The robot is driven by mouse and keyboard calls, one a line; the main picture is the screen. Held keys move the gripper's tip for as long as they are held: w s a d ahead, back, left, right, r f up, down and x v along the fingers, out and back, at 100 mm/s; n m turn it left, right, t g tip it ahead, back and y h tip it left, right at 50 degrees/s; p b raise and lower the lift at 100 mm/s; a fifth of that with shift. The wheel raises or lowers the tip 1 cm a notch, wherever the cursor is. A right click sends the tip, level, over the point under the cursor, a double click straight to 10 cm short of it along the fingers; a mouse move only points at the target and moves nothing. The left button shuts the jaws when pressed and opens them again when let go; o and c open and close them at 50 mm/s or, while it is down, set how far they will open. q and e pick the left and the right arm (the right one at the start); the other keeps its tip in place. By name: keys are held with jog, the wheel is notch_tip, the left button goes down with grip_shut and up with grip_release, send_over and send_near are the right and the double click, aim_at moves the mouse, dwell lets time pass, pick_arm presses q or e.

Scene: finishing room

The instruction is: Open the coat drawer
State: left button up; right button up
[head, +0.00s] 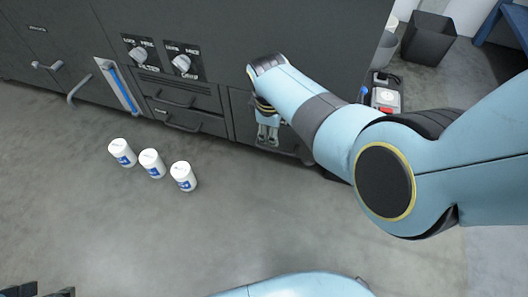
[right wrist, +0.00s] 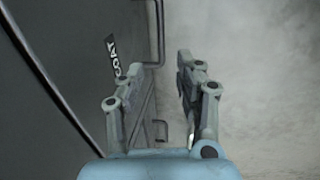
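A white COAT label (right wrist: 112,56) sits on a dark front, seen at a steep angle in the right wrist view. A dark bar handle (right wrist: 161,30) stands out beside it. My right gripper (right wrist: 160,62) is open, one finger near the front and the other over the floor. The handle's end appears between the fingertips; contact cannot be told. In the head view my right gripper (head: 268,135) points down in front of the cabinet's lower right panel (head: 240,125) and hides part of it. Dark tips at the bottom left, likely my left gripper (head: 40,292), are cut off.
Three white bottles (head: 152,164) stand on the floor (head: 110,220). Left of my right gripper are two drawers with bar handles (head: 182,124), below two knobs (head: 181,64). Another handle (right wrist: 160,130) shows low in the wrist view. A dark bin (head: 429,40) stands at the back right.

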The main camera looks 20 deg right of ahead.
aim_at(274, 150)
pick_arm(q)
notch_tip(274, 150, down, 8)
jog(key=w+t+b, duration=0.2)
jog(key=t+b, duration=0.3)
jog(key=t, duration=0.2)
pick_arm(e)
jog(key=f+b, duration=0.1)
jog(key=f, duration=0.4)
jog(key=w+d+f+b, duration=0.1)
jog(key=f, duration=0.2)
jog(key=shift+f+b, duration=0.1)
jog(key=shift+b, duration=0.2)
jog(key=shift+w+f+b, duration=0.1)
jog(key=shift+f+b, duration=0.15)
jog(key=shift+b, duration=0.05)
jog(key=shift+w+f+b, duration=0.1)
jog(key=shift+f+b, duration=0.75)
jog(key=shift+d, duration=0.1)
pick_arm(q)
jog(key=w+d+r+m+t+h, duration=0.1)
jog(key=w+r+t, duration=0.4)
jog(key=r, duration=0.5)
jog(key=w+d+r+m+t+h, duration=0.1)
jog(key=w+r+t, duration=0.4)
jog(key=r, duration=0.6)
jog(key=shift+d+m+t+h, duration=0.3)
jog(key=shift+d+t+h, duration=0.2)
jog(key=shift+t+h, duration=0.35)
pick_arm(e)
jog(key=shift+c, duration=0.2)
